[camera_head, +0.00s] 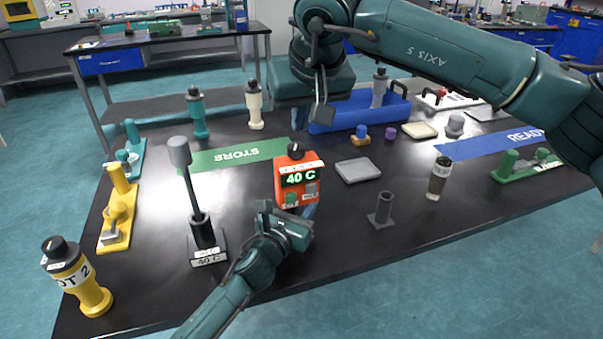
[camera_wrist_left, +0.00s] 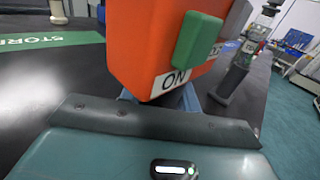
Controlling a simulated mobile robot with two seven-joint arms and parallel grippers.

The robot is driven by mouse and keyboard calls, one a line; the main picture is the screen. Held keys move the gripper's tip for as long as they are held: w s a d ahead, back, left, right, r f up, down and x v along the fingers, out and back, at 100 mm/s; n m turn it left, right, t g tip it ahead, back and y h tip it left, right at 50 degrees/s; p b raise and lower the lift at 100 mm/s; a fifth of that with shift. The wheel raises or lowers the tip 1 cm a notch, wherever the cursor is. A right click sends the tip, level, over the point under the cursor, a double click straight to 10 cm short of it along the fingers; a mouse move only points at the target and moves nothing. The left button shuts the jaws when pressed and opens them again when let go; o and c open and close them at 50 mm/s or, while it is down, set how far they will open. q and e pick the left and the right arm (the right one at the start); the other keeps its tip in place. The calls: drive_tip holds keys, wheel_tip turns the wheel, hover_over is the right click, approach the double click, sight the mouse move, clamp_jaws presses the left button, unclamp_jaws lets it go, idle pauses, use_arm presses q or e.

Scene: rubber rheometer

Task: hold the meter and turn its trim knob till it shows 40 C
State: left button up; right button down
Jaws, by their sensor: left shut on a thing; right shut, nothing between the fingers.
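The orange meter (camera_head: 297,178) is upright above the black table, and its green display reads 40 C. A black trim knob (camera_head: 295,149) sits on its top. A green button shows on its face, and in the left wrist view the meter (camera_wrist_left: 150,45) has a green rocker (camera_wrist_left: 197,40) beside an ON label. My left gripper (camera_head: 300,212) is shut on the meter's lower part; its fingertips are partly hidden. My right gripper (camera_head: 322,112) is shut and empty, above and slightly right of the knob, apart from it.
A grey-topped probe stands in a black holder labelled 40 C (camera_head: 207,245) left of the meter. A grey slab (camera_head: 358,170) and a dark grey tube stand (camera_head: 382,210) are to the right. A blue tray (camera_head: 345,115) is behind. A green STORE strip (camera_head: 225,155) lies left.

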idle(0.3)
use_arm(q)
drive_tip(key=o, duration=1.2)
